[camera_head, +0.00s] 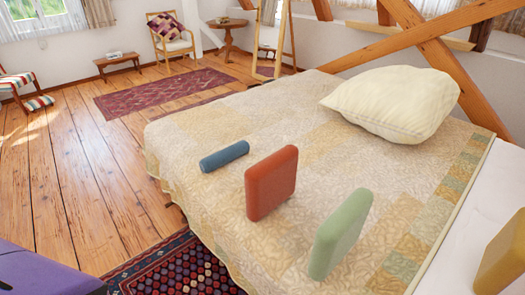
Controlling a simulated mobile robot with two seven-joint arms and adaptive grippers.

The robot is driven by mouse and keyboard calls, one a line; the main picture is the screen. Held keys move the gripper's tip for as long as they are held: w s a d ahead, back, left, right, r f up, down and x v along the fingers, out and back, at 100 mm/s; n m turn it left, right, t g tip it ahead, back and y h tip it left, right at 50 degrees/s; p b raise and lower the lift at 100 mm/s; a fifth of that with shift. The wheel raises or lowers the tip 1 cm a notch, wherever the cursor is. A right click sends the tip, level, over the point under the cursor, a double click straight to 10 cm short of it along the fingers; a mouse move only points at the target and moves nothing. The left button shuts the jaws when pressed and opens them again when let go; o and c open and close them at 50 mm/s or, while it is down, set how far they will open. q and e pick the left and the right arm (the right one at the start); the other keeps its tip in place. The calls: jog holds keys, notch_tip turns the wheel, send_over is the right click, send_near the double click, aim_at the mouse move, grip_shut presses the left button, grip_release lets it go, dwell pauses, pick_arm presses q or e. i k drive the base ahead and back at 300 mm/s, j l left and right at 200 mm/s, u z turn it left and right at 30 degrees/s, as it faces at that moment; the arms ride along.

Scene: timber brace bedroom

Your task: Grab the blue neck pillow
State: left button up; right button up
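The blue neck pillow (224,156) is a small dark-blue cylinder. It lies on its side on the patchwork bedspread (240,120), near the left edge of the bed. A red block-like cushion (271,183) stands just to its right and nearer to me, with a gap between them. Neither of my grippers is in view, and nothing is touching the blue pillow.
A pale green cushion (340,233) stands nearer on the bed, and a yellow one (502,262) is at the right edge. A cream pillow (393,103) lies at the back. A purple object (45,272) is at bottom left. Wooden floor (100,165) is clear left of the bed.

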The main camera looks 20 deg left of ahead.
aim_at(214, 162)
jog(key=i+j+z, duration=0.2)
jog(key=j+z, duration=0.2)
jog(key=j, duration=0.25)
jog(key=i+j+z, duration=0.2)
jog(key=j, duration=0.15)
jog(key=i+j+z, duration=0.1)
jog(key=j+z, duration=0.15)
jog(key=j, duration=0.8)
jog(key=i+j, duration=0.1)
jog(key=j, duration=0.7)
jog(key=i+j, duration=0.1)
jog(key=j, duration=0.75)
jog(key=i+j, duration=0.1)
jog(key=j, duration=0.7)
jog(key=z, duration=0.05)
